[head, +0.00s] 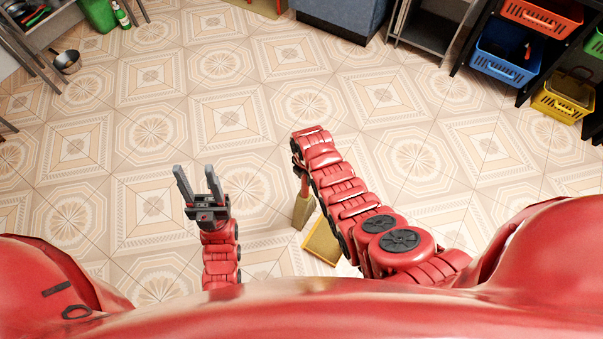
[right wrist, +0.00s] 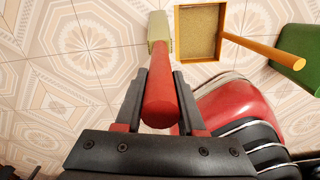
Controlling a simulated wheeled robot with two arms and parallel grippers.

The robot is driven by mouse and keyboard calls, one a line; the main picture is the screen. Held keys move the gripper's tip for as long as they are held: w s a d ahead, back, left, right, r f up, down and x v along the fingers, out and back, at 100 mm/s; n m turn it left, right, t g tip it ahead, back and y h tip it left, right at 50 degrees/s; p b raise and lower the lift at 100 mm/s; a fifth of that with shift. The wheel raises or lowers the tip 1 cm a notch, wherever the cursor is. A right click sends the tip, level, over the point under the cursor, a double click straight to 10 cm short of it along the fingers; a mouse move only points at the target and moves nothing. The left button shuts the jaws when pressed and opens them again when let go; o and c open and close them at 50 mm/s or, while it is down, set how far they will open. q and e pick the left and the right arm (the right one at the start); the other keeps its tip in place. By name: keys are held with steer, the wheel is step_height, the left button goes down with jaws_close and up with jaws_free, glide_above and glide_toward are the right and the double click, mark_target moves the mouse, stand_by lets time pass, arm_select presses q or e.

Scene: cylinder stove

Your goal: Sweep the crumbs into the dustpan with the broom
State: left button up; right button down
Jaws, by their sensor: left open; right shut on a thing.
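The broom shows a red handle and pale bristles (head: 303,209) in the head view. My right gripper (right wrist: 160,76) is shut on its red handle (right wrist: 160,102); the bristle head (right wrist: 160,32) points away from the jaws. In the head view my right arm hides most of that gripper. The yellow dustpan (head: 322,243) lies on the floor beside the bristles, partly behind my right arm. In the right wrist view the dustpan (right wrist: 222,31) has an orange-yellow handle (right wrist: 272,50). My left gripper (head: 195,170) is open and empty above the floor. I cannot make out any crumbs.
The tiled floor (head: 160,130) ahead is clear. A pan (head: 67,62) is at the left. Shelves with orange, blue (head: 505,55) and yellow (head: 563,97) baskets stand at the back right. A green object (right wrist: 298,48) is near the dustpan handle in the wrist view.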

steer(key=s+d+p, duration=0.1)
steer(key=d, duration=0.1)
steer(key=s+d+p, duration=0.1)
steer(key=s+d, duration=0.1)
steer(key=shift+r+p, duration=0.15)
steer(key=shift+p, duration=0.2)
stand_by(0.4)
steer(key=shift+a+r, duration=0.1)
steer(key=r, duration=0.1)
steer(key=w+a+r+p, duration=0.1)
steer(key=r, duration=0.1)
steer(key=a+r+p, duration=0.1)
steer(key=shift+w+a+r, duration=0.15)
steer(key=shift+w+r, duration=0.25)
stand_by(0.4)
